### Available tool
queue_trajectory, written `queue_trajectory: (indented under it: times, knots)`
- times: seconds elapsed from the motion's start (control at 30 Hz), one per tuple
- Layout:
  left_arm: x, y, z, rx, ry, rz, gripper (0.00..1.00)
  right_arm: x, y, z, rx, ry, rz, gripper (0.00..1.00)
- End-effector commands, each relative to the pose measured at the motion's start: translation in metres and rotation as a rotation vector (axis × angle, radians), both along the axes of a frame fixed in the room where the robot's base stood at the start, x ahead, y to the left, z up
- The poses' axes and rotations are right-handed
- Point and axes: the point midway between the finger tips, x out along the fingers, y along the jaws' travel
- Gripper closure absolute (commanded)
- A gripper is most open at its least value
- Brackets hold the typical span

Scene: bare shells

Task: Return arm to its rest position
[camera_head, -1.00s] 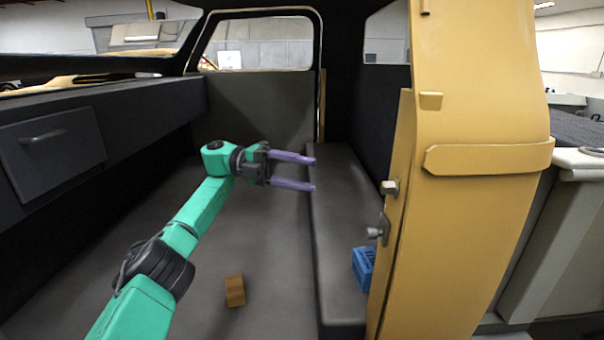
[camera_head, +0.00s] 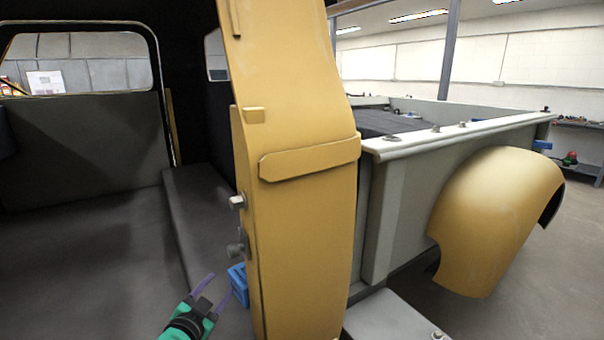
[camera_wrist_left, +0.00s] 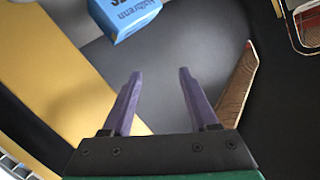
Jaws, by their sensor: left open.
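My left gripper (camera_head: 219,284) shows at the bottom of the head view, low in the cab beside the yellow door pillar. It also shows in the left wrist view (camera_wrist_left: 160,73). Its two purple fingers are apart with nothing between them. A blue box (camera_head: 238,284) lies just right of and beyond the fingers, partly hidden by the pillar. In the left wrist view the blue box (camera_wrist_left: 126,14) is beyond the left fingertip, apart from it, with lettering on its side. Most of my left arm is out of the head view, and my right gripper is not seen.
The yellow pillar (camera_head: 305,230) stands close on the gripper's right. A dark bench (camera_head: 195,205) runs along the cab. A brown wood-like piece (camera_wrist_left: 238,82) is right of the fingers in the wrist view. A grey truck bed (camera_head: 405,200) and yellow fender (camera_head: 490,220) are outside.

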Motion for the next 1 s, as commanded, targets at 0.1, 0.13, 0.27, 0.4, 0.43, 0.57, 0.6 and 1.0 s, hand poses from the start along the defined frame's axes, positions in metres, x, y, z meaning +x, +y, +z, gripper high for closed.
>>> queue_trajectory:
  times: [0.1,0.13,0.27,0.4,0.43,0.57,0.6,1.0]
  knots:
    - [-0.064,0.013,-0.065,-0.105,0.317,0.141,0.40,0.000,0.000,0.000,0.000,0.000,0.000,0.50]
    - [-0.078,0.015,-0.076,-0.120,0.380,0.167,0.40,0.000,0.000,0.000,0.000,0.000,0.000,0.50]
    - [-0.135,0.021,-0.110,-0.172,0.606,0.245,0.40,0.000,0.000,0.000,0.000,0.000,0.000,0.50]
    - [-0.189,0.024,-0.131,-0.205,0.798,0.300,0.40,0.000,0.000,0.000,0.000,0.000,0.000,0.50]
    - [-0.200,0.024,-0.134,-0.211,0.833,0.310,0.40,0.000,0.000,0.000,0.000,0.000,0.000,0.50]
    - [-0.245,0.025,-0.143,-0.232,0.983,0.345,0.40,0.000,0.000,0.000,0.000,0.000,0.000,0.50]
    - [-0.259,0.025,-0.145,-0.237,1.027,0.355,0.40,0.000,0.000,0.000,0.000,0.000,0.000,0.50]
    - [-0.273,0.022,-0.230,-0.228,1.155,0.374,0.40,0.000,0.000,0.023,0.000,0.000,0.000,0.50]
